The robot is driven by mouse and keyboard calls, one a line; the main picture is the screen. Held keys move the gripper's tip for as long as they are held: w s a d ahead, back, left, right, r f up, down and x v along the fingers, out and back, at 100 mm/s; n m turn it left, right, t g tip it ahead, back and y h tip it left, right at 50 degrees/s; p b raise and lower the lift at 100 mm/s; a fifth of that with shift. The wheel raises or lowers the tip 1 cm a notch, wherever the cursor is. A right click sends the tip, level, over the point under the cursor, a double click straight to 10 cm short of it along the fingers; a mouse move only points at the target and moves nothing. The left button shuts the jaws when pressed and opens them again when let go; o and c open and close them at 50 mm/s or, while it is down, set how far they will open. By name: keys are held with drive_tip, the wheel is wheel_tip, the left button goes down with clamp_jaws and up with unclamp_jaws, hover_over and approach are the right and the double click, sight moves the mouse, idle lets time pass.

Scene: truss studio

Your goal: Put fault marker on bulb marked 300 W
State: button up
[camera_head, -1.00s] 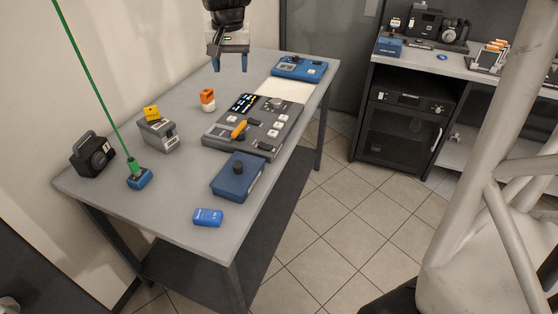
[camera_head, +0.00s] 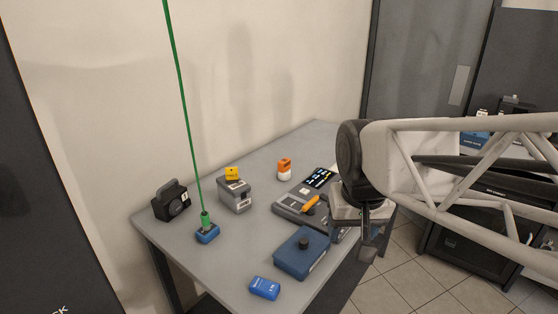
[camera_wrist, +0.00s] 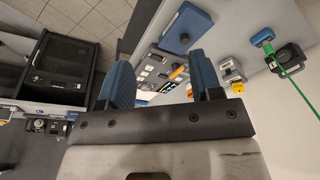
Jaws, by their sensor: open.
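No bulb with a readable 300 W mark shows, and I cannot tell which thing is the fault marker. An orange and white piece (camera_head: 284,169) stands at the back of the table. An orange piece (camera_head: 310,203) lies on the grey console (camera_head: 290,207), partly hidden by my arm. My gripper (camera_head: 368,246) is at the table's right side, beside the console. In the wrist view its blue fingers (camera_wrist: 162,82) are apart with nothing held.
A green upright line rises from a blue base (camera_head: 207,234) beside a black device (camera_head: 171,203). A blue knobbed box (camera_head: 302,254) and small blue block (camera_head: 264,288) are near the front. A black cabinet (camera_wrist: 60,67) stands across the floor. The table's left front is clear.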

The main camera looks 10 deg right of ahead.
drive_tip(key=s+f, duration=0.3)
drive_tip(key=s, duration=0.3)
drive_tip(key=shift+s+f+n, duration=0.2)
drive_tip(key=shift+s+n, duration=0.15)
drive_tip(key=shift+n, duration=0.05)
idle(0.9)
